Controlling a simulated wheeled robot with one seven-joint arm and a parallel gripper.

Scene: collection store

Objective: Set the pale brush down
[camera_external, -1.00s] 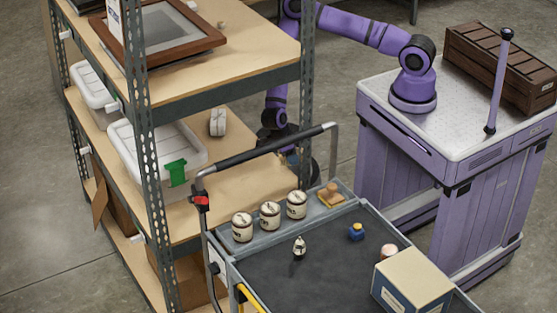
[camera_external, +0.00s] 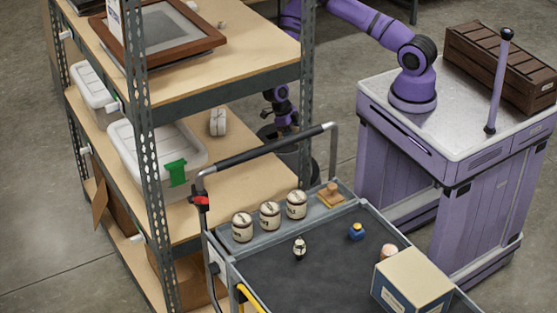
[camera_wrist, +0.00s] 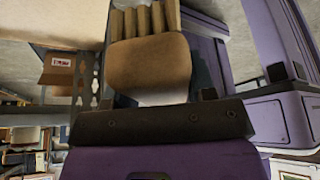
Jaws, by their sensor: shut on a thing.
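The pale brush (camera_wrist: 150,70) is in my gripper (camera_wrist: 158,98). In the wrist view its broad tan body is between the two dark fingers, and several pale ridges stand beyond it at the top. My gripper is shut on it. In the external view my gripper (camera_external: 284,122) hangs behind the shelf's front post, near the right end of the middle shelf board (camera_external: 245,185). I cannot make out the brush there. What lies directly under it is hidden.
A dark round bin (camera_external: 310,165) stands behind the trolley handle (camera_external: 275,147). White lidded tubs (camera_external: 160,150) and a small white object (camera_external: 218,122) occupy the shelf.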

